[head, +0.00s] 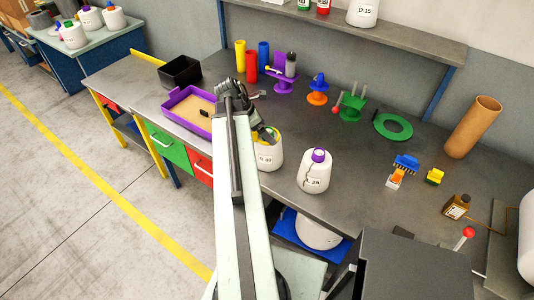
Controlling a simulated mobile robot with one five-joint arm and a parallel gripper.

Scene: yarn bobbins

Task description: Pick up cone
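A white yarn cone (268,156) with a dark label stands upright on the grey workbench (345,205), partly hidden behind my arm. Its top has yellow and green on it. A second white cone (314,177) with a purple top and a dark label stands upright to its right. My arm reaches up the middle of the head view and bends down to the right. My gripper (270,137) is dark and small, at or just above the top of the first cone. I cannot tell whether it touches the cone or how its fingers stand.
A purple tray (176,97) and a black bin (180,72) lie to the left. A shelf (400,40) overhangs the back.

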